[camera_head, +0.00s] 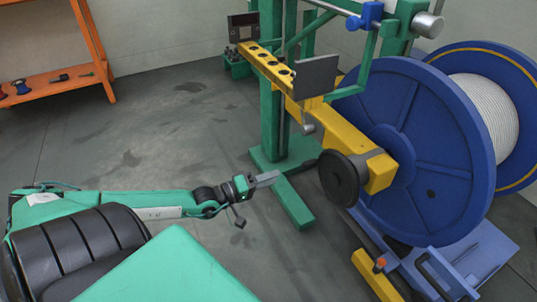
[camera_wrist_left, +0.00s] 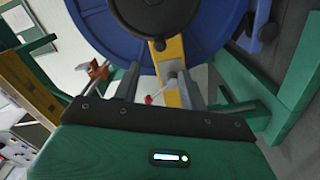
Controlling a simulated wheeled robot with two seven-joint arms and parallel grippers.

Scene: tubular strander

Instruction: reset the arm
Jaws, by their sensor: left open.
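My left arm (camera_head: 110,205) reaches in from the left of the head view, low over the floor. My left gripper (camera_head: 266,180) points right, in front of the green post's foot. In the left wrist view its two grey fingers (camera_wrist_left: 158,88) stand apart with nothing held between them. Beyond them are a yellow beam and the blue reel, at a distance. My right gripper is in neither view.
A large blue reel (camera_head: 405,150) with pale cable stands right. A yellow arm (camera_head: 345,130) with a dark round wheel (camera_head: 340,180) and a green post (camera_head: 270,110) are nearby. An orange shelf (camera_head: 60,80) is at back left. Floor (camera_head: 150,130) between is clear.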

